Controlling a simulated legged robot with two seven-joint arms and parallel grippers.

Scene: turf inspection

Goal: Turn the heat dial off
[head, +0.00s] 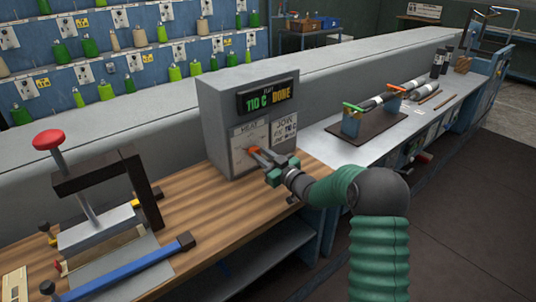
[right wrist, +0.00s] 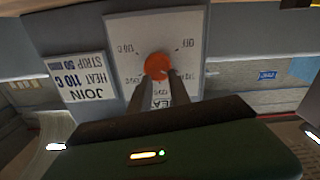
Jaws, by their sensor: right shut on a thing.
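The heat dial is an orange-red round knob (right wrist: 157,66) on a pale plate marked with numbers and OFF in the right wrist view. In the head view the dial (head: 253,150) is on the front of a grey control box (head: 222,120), mostly hidden by my gripper. The box's display (head: 267,95) reads 110 C and DONE. My right gripper (head: 261,155) reaches the dial from the front right, and its two fingers (right wrist: 157,80) are shut on it. I cannot see a pointer on the dial. My left gripper is not in view.
The box stands on a wooden bench (head: 215,200). A press with a red-knobbed lever (head: 48,140) and a blue-handled bar (head: 125,267) are at the left. A metal counter (head: 415,122) with rods on a stand runs right. Thread spools (head: 90,47) fill the back rack.

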